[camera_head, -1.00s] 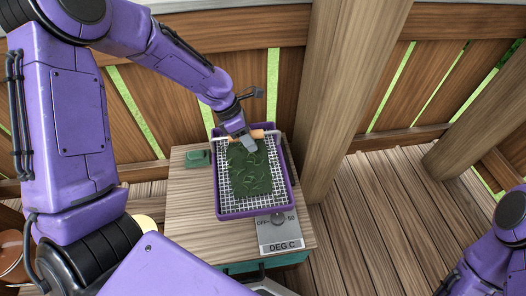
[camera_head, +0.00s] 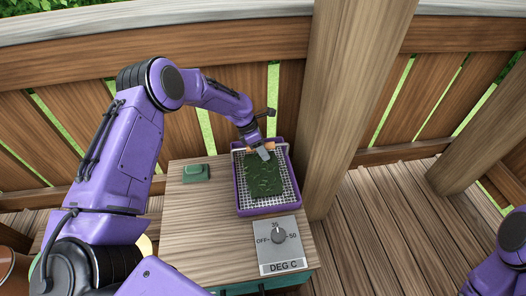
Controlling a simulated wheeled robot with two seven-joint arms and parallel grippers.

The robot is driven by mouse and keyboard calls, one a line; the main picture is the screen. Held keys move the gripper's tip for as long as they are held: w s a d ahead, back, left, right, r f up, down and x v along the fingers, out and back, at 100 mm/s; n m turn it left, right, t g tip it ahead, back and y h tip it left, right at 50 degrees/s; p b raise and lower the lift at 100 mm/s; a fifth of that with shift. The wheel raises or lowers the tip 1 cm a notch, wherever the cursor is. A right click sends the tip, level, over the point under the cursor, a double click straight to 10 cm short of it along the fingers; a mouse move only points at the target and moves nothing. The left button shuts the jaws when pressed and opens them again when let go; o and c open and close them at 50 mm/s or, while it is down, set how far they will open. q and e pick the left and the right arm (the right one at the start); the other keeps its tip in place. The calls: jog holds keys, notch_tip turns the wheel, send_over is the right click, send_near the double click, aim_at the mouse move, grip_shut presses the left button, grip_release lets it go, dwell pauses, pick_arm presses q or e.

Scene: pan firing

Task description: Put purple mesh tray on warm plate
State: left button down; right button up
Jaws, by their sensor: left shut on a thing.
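The purple mesh tray (camera_head: 266,211) has a white grid and a sheet of dark green leaves on it. It lies at the back right of the wooden table, behind the dial panel. My left gripper (camera_head: 264,153) is shut on the handle at the tray's far edge. The warm plate (camera_head: 272,253) shows as a grey front panel with a round dial, OFF and 50 marks and the words DEG C. Its heating surface is hidden under the tray. I cannot tell whether the tray rests fully on it. My right gripper is out of view.
A small green block (camera_head: 196,173) sits on the wooden table (camera_head: 205,225) left of the tray. A thick wooden post (camera_head: 340,110) stands close to the tray's right. A plank fence runs behind. The table's left and front are clear.

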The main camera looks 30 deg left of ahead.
pick_arm(q)
jog(key=c, duration=0.8)
grip_release()
jog(key=shift+r, duration=0.1)
jog(key=p+v, duration=0.1)
jog(key=v, duration=1.1)
jog(key=shift+s+p, duration=0.1)
jog(key=shift+p, duration=0.3)
